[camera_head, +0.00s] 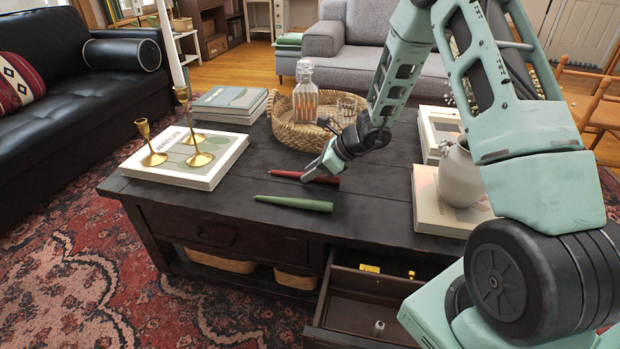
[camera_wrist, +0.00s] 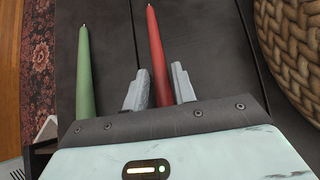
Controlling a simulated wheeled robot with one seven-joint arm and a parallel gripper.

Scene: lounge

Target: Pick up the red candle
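The red candle (camera_head: 288,174) lies on the dark coffee table (camera_head: 370,215). In the wrist view the red candle (camera_wrist: 156,50) runs between the two fingers of my gripper (camera_wrist: 158,85), its wick end pointing away. The fingers are apart, one on each side of the candle, with a small gap showing on the right side; the left finger is very close to it. In the head view my gripper (camera_head: 318,174) is down at the candle and covers its middle. A green candle (camera_head: 294,203) lies nearer the table's front edge, and to the left in the wrist view (camera_wrist: 84,75).
A wicker tray (camera_head: 285,130) with a glass decanter (camera_head: 305,98) stands behind. Books (camera_head: 185,165) with brass candle holders (camera_head: 198,158) are at left. A white vase (camera_head: 462,178) on books stands at right. An open drawer (camera_head: 365,305) juts out in front.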

